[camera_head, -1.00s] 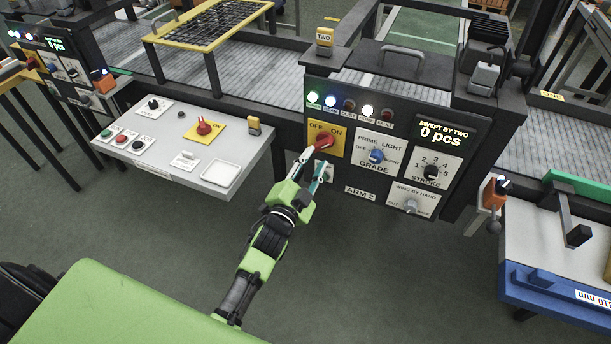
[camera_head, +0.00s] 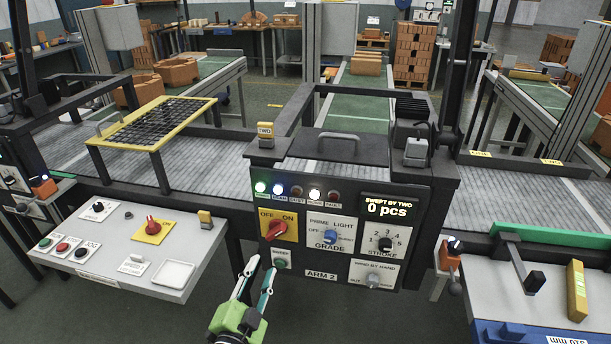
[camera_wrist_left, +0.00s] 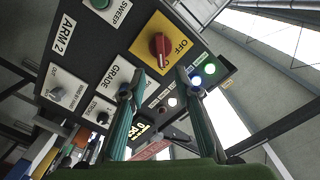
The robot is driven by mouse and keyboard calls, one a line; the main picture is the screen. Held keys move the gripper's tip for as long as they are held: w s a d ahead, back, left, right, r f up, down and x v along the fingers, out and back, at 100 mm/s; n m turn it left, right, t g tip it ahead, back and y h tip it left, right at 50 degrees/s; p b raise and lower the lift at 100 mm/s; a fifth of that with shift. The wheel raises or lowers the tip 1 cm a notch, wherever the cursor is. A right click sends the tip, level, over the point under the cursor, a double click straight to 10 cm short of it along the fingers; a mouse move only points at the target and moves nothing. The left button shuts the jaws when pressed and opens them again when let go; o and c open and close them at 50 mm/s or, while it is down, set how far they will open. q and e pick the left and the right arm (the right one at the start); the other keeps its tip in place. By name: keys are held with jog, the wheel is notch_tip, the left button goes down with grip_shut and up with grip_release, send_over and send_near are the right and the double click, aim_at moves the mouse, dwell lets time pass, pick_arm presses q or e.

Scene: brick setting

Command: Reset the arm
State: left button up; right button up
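The ARM 2 control panel (camera_head: 322,272) fills the middle of the head view. Its red OFF/ON rotary switch (camera_head: 275,229) sits on a yellow plate, with the knob slanting up to the right. The green SWEEP button (camera_head: 280,264) is just below it. The blue GRADE knob (camera_head: 330,237), STROKE knob (camera_head: 386,243) and grey BY HAND switch (camera_head: 373,281) are further right. My left gripper (camera_head: 261,267) is open and empty, just left of the SWEEP button. The wrist view shows its fingers apart, with the red switch (camera_wrist_left: 159,49) beyond them. My right gripper is out of view.
The display (camera_head: 388,208) reads 0 pcs. Green, blue and white lamps (camera_head: 285,190) are lit; two others look dark. A grey console (camera_head: 120,240) with a red switch stands at left, a blue-edged bench (camera_head: 500,335) at right. Grey conveyor runs behind the panel.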

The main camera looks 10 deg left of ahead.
pick_arm(q)
jog(key=s+d+f+n+g, duration=0.1)
jog(key=s+f+g, duration=0.25)
jog(key=f, duration=0.75)
jog(key=s+f+n+g, duration=0.15)
jog(key=s+f, duration=0.35)
jog(key=f, duration=0.5)
jog(key=s+d+f+n+g, duration=0.1)
jog(key=s+f+g, duration=0.3)
jog(key=f, duration=0.7)
jog(key=s+a+f+n+g, duration=0.1)
jog(key=s+f+g, duration=0.1)
jog(key=s+f, duration=0.4)
jog(key=s+a+f+n+g, duration=0.1)
jog(key=s+f, duration=0.5)
jog(key=s, duration=1.1)
jog(key=s+a+f+n+g, duration=0.1)
jog(key=s+a+f+g, duration=0.2)
jog(key=s, duration=0.9)
notch_tip(320, 180, down, 4)
jog(key=shift+a+n+g+y, duration=0.25)
jog(key=shift+n+g+y, duration=0.1)
jog(key=shift+g, duration=0.65)
jog(key=shift+w, duration=0.1)
